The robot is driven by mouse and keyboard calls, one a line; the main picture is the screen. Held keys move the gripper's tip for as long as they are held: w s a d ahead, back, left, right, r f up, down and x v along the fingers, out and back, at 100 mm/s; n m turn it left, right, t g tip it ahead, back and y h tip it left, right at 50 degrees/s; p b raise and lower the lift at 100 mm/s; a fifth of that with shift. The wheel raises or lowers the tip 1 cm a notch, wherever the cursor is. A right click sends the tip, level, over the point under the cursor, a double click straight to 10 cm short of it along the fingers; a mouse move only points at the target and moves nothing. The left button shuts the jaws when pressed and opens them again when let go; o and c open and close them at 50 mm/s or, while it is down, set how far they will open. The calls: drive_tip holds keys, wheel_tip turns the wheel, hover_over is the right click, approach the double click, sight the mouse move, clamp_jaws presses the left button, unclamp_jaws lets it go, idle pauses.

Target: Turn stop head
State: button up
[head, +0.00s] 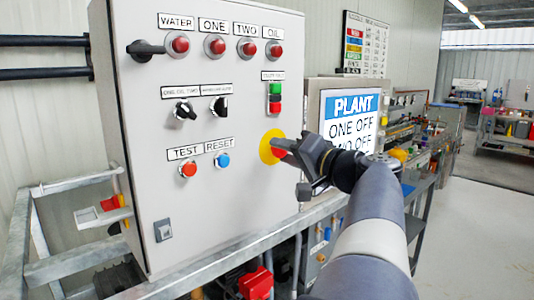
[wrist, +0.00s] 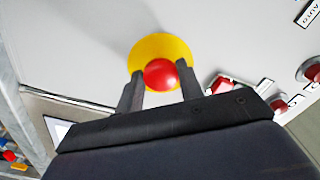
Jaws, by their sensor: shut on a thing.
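The stop head is a red mushroom button (wrist: 161,74) on a round yellow backing plate (wrist: 176,46), on the lower right of the grey panel's front. In the head view the yellow plate (head: 266,146) shows, and the red head (head: 279,153) is partly hidden by my gripper (head: 290,148). In the wrist view my gripper (wrist: 160,88) has one finger on each side of the red head, shut on it. The face of the head points toward the wrist camera.
The grey control cabinet (head: 220,215) carries several lamps, two black selectors (head: 219,106), test (head: 187,170) and reset (head: 223,160) buttons, and a green-red switch (head: 275,98) above the stop head. A plant screen (head: 350,122) stands right of it, close behind my arm. Metal rails (head: 75,262) run below.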

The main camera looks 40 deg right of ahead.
drive_tip(key=o, duration=1)
drive_tip(key=s+b, duration=0.1)
drive_tip(key=s, duration=0.9)
drive_tip(key=shift+s+d, duration=0.4)
drive_tip(key=shift+c, duration=0.2)
